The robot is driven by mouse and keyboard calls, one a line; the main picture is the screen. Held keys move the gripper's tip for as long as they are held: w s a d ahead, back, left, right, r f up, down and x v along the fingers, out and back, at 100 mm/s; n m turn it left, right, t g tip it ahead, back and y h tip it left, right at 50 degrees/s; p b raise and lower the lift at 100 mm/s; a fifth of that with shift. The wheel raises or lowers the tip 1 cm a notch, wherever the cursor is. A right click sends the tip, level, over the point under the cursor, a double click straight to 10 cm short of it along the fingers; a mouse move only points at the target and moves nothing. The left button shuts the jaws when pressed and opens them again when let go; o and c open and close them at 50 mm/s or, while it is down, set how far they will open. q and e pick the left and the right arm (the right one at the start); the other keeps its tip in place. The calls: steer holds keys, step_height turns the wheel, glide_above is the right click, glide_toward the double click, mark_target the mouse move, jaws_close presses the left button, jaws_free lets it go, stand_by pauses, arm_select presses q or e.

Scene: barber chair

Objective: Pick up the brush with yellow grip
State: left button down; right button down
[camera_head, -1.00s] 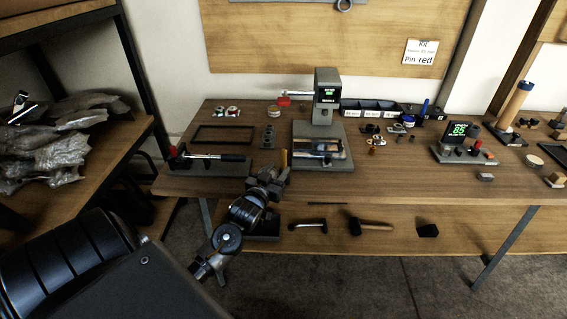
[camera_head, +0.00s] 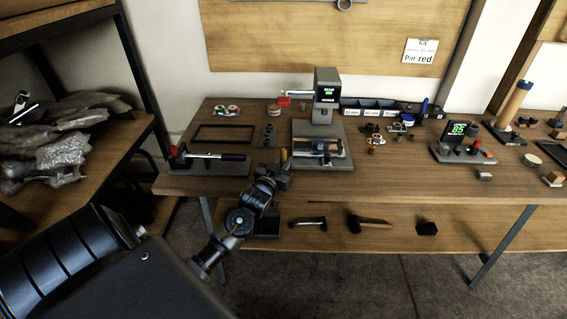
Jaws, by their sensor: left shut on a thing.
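The brush with the yellow grip (camera_head: 283,156) shows as a small upright yellow-orange piece at the front edge of the workbench, left of the grey press. My left gripper (camera_head: 279,173) is at its lower end and is shut on it. The brush's lower part and bristles are hidden by the fingers or too small to make out. My right gripper is not in view.
The grey press (camera_head: 326,95) stands on the workbench (camera_head: 400,182) just behind and right of the gripper. A black-handled tool (camera_head: 225,157) lies on a stand to the left. A lower shelf holds a hammer (camera_head: 370,224). A rack with plastic bags (camera_head: 62,150) stands far left.

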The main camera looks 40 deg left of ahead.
mark_target(284, 149)
arm_select(q)
step_height(284, 149, up, 10)
steer(key=shift+r, duration=0.1)
stand_by(0.5)
stand_by(0.4)
